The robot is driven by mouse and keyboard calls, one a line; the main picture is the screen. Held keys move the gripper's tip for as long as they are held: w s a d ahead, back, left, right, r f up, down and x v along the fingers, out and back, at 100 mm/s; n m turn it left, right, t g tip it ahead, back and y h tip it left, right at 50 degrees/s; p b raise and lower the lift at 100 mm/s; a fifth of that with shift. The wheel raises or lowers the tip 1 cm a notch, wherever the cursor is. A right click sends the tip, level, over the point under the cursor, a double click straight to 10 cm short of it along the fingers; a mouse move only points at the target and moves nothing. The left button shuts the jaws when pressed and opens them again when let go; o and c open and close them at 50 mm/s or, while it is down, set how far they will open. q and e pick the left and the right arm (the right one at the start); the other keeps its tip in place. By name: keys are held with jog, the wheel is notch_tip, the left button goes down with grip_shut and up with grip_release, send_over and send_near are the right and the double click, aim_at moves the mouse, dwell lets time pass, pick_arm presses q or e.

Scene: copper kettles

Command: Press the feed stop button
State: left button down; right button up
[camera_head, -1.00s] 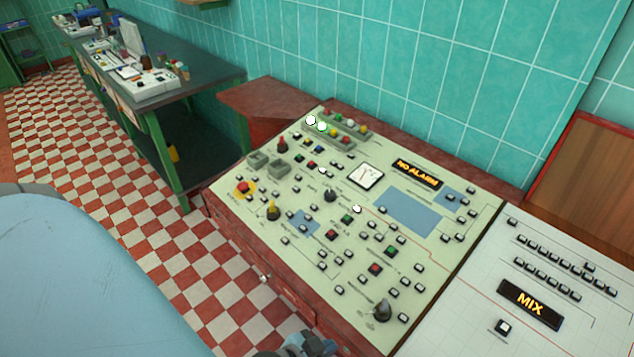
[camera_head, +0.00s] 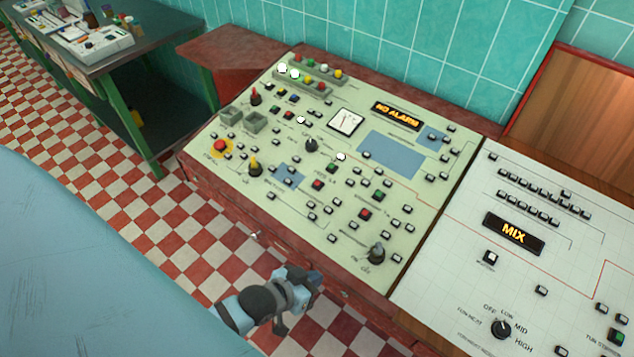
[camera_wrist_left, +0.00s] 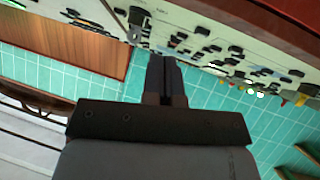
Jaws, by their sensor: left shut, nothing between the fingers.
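The sloped pale green control panel (camera_head: 218,178) carries many buttons. Near its middle are two green and red button pairs: one red button (camera_head: 317,184) sits below a green one (camera_head: 333,169). The other red button (camera_head: 365,214) sits below another green one (camera_head: 378,195). The small labels are too blurred to tell which is feed stop. My left gripper (camera_head: 312,283) is low in front of the panel's front edge, apart from the buttons. In the left wrist view its fingers (camera_wrist_left: 167,62) are shut and empty, with the panel beyond. My right gripper is not in view.
A red emergency-type button (camera_head: 220,146) on yellow and a black knob (camera_head: 376,253) sit on the panel. A white panel (camera_head: 440,290) with a MIX display (camera_head: 513,233) adjoins at right. A dark bench (camera_head: 150,50) stands back left. Checkered floor lies in front.

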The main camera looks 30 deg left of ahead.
pick_arm(q)
jog(key=w+a+r+n+h, duration=0.1)
jog(key=w+a+n, duration=0.2)
jog(key=w+n, duration=0.35)
jog(key=w+a+r+n+h, duration=0.1)
jog(key=w+a+r+n, duration=0.15)
jog(key=w+n, duration=0.4)
jog(key=w+a+r+n+b, duration=0.1)
jog(key=w+a+r+n, duration=0.4)
jog(key=w+a+n, duration=0.4)
jog(key=shift+w+a+g+y, duration=0.4)
jog(key=shift+w+a, duration=0.4)
jog(key=shift+a, duration=0.35)
jog(key=b, duration=0.9)
send_over(317, 184)
jog(key=s, duration=0.1)
jog(key=f, duration=0.7)
jog(key=shift+s, duration=0.2)
jog(key=shift+w+f, duration=0.25)
jog(key=shift+f, duration=0.6)
